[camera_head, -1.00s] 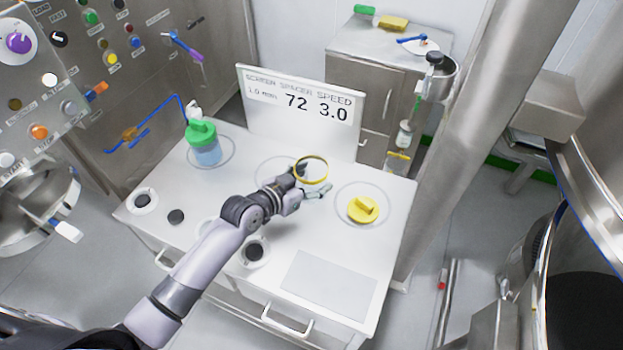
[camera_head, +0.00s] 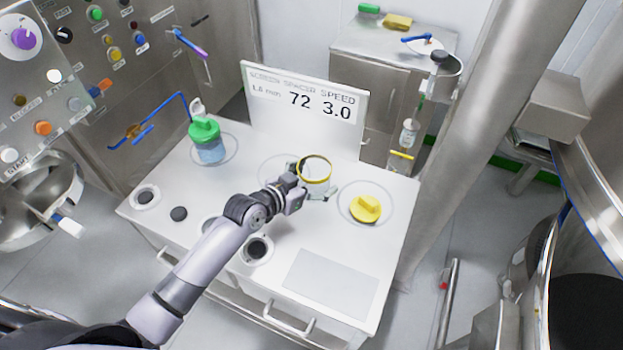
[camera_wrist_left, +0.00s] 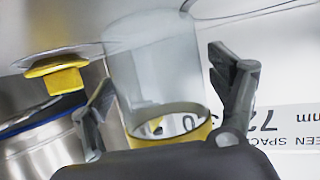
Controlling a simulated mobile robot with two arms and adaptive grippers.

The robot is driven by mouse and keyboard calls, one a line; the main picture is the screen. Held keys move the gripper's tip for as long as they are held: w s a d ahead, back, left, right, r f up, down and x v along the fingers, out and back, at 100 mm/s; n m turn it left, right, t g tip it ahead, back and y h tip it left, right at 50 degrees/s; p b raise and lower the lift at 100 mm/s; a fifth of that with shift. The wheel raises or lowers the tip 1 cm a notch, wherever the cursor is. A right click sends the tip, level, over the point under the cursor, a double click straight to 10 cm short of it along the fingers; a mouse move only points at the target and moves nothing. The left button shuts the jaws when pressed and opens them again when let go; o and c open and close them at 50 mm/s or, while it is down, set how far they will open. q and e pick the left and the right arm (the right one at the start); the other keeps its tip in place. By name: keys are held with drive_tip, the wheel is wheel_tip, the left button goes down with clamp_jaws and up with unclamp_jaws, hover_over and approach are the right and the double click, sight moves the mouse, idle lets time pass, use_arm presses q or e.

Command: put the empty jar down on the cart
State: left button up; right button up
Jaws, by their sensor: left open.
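The empty jar (camera_head: 315,174) is clear with a yellow rim. It is upright over the white cart top (camera_head: 240,190), between a faint ring and the yellow lid; its base seems to rest there, but contact is hard to see. The jar also shows in the left wrist view (camera_wrist_left: 155,72), rim nearest the camera. My left gripper (camera_head: 312,184) is open, its two fingers on either side of the jar. In the left wrist view the gripper (camera_wrist_left: 160,75) shows gaps between fingers and jar wall. My right gripper is not in view.
A green-lidded jar (camera_head: 207,140) with blue contents stands at the cart's back left. A yellow lid (camera_head: 366,208) lies right of the empty jar. A sign board (camera_head: 305,105) stands along the back edge. A grey rectangle (camera_head: 325,280) at front right is bare.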

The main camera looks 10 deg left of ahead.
use_arm(q)
drive_tip(key=b+v, duration=0.1)
drive_tip(key=v, duration=1.1)
drive_tip(key=shift+r, duration=0.1)
drive_tip(key=shift+s, duration=0.1)
